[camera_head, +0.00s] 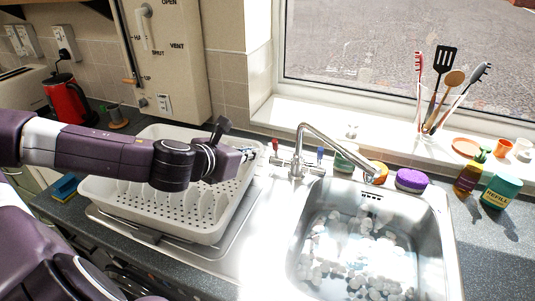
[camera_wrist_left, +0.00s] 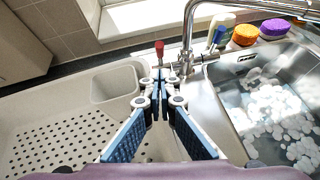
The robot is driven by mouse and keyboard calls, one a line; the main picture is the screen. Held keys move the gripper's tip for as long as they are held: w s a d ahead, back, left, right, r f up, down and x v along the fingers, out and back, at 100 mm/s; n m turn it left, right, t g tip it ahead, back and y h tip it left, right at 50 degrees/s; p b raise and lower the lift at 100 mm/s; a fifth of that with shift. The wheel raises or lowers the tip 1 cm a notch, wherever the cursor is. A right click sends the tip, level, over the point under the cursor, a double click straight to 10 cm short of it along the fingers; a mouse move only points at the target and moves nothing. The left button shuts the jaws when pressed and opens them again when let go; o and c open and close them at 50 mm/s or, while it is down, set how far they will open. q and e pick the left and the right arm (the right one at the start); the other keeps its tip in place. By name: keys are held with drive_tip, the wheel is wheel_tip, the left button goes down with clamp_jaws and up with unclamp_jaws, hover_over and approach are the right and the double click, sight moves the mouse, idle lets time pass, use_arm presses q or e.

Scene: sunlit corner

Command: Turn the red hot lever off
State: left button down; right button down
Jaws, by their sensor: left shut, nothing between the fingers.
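The red hot lever (camera_head: 275,144) stands on the left side of the chrome tap (camera_head: 302,150). Its red tip (camera_wrist_left: 159,47) shows upright in the left wrist view, just beyond my fingertips. The blue lever (camera_head: 320,154) is on the tap's right side and also shows in the wrist view (camera_wrist_left: 219,37). My left gripper (camera_head: 250,154) reaches over the dish rack from the left, close to the red lever. In the wrist view its fingers (camera_wrist_left: 160,78) are shut with nothing between them. Whether they touch the lever's base I cannot tell. My right gripper is not in view.
A white dish rack (camera_head: 150,205) lies under my left arm. The sink (camera_head: 440,245) to the right holds water and foam. Sponges (camera_head: 411,180) and bottles (camera_head: 468,178) stand behind and right of it. A utensil jar (camera_head: 428,122) is on the windowsill.

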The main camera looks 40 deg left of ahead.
use_arm(q)
drive_tip(key=p+x, duration=0.2)
drive_tip(key=x, duration=0.7)
drive_tip(key=shift+w+f, duration=0.2)
drive_tip(key=shift+w, duration=0.05)
idle(0.4)
